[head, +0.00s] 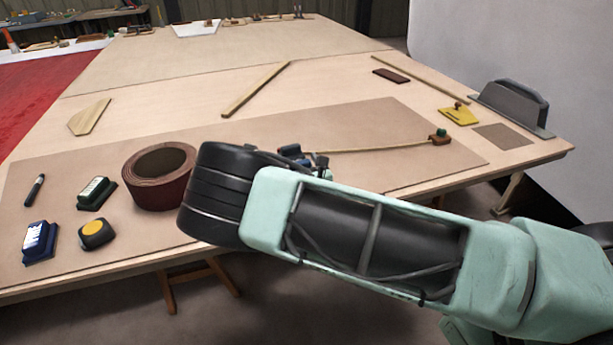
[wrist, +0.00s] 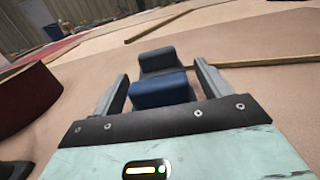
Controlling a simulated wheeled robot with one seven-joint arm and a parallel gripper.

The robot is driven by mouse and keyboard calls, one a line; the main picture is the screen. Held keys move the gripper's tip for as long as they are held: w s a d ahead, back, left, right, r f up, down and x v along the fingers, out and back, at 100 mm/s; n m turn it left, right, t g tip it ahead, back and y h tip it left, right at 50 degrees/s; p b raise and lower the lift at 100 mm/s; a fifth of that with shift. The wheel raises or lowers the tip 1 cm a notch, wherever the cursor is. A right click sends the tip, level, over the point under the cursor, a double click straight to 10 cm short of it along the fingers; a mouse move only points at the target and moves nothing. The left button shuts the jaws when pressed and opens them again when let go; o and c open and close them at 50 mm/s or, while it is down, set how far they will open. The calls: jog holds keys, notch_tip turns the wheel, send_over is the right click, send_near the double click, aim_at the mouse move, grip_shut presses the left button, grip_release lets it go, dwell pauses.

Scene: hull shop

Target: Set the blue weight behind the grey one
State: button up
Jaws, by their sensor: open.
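In the wrist view the blue weight (wrist: 160,92) is a block on the board, between the fingers of my gripper (wrist: 160,76). My gripper is open, with a finger on each side of the blue weight; I cannot tell whether either touches it. The grey weight (wrist: 157,60) is directly beyond the blue one, close to it or touching. In the head view my wrist hides most of this spot. Only a small dark blue-grey piece (head: 290,151) shows past it, and I cannot tell which weight it is.
A brown roll (head: 158,178) stands left of my wrist. A green box (head: 97,192), dark blue box (head: 40,242) and black-yellow tape measure (head: 97,233) lie farther left.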

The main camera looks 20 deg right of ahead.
jog(key=s+b, duration=0.1)
jog(key=s, duration=1)
jog(key=shift+s, duration=0.15)
jog(key=shift+s, duration=0.1)
